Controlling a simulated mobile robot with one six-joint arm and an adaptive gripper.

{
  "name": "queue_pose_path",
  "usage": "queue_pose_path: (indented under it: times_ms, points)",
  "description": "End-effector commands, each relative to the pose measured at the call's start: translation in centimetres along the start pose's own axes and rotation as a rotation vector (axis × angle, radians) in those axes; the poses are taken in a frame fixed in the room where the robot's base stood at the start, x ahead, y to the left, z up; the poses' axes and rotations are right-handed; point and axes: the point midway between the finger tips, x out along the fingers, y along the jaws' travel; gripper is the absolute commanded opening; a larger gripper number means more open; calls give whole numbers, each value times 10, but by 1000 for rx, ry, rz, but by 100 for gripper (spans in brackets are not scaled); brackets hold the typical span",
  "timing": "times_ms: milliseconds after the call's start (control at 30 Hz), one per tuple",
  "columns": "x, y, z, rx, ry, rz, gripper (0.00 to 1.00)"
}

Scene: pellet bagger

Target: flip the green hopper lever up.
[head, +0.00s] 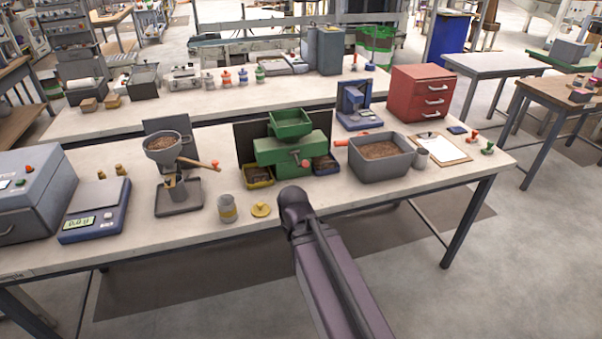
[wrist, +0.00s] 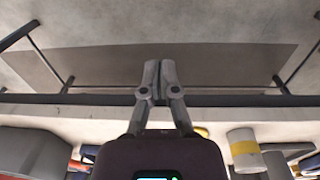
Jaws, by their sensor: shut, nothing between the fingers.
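The green hopper (head: 289,122) sits on a green machine body (head: 275,152) in the middle of the near bench. A small lever with a red knob (head: 305,163) shows on the body's front, near its right end; its exact tilt is too small to tell. My gripper (wrist: 158,68) shows in the wrist view, with its two fingers together and nothing between them. In the head view my arm ends in front of the green machine, and its fingers are hidden there. The wrist view does not show the lever.
A jar (head: 227,208) and a yellow lid (head: 261,210) stand left of my arm. A grey pellet bin (head: 382,174) stands to the right. A funnel stand (head: 180,207) is farther left.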

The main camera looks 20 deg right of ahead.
Motion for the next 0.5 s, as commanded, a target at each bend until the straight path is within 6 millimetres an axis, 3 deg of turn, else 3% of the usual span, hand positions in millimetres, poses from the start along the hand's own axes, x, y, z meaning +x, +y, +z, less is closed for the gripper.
queue_pose_path:
  times_ms: [500]
  points:
    - [46,45,-33,104,106,416,0]
